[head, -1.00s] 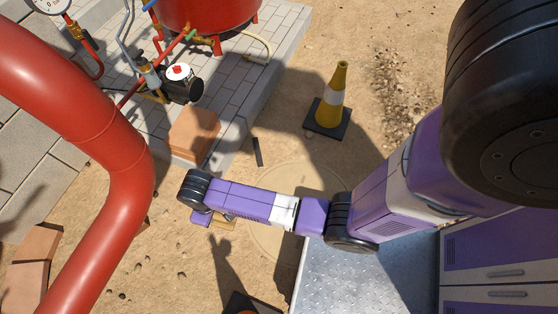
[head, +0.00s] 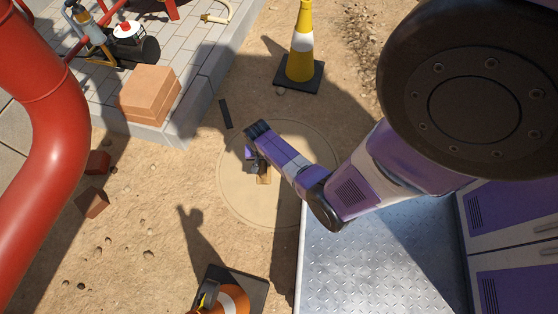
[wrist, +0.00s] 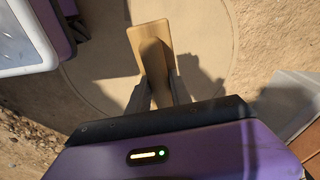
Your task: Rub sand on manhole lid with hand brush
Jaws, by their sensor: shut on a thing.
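The manhole lid (head: 232,199) is a round, sandy disc set in the ground at the middle of the head view; sand-coloured material covers its face. My gripper (head: 259,170) is over the lid, left of its middle in the head view. It is shut on the hand brush (head: 265,178), whose flat wooden body shows. In the wrist view the wooden brush (wrist: 151,47) stands out between the two grey fingers (wrist: 158,85), with the lid (wrist: 105,92) below it. The bristles are hidden, and I cannot tell whether they touch the lid.
A yellow cone (head: 301,45) stands beyond the lid and an orange cone (head: 232,300) stands nearer. Bricks (head: 150,92) sit on the paved slab at the left. A dark flat strip (head: 225,113) lies by the slab. A red pipe (head: 50,140) runs along the left edge.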

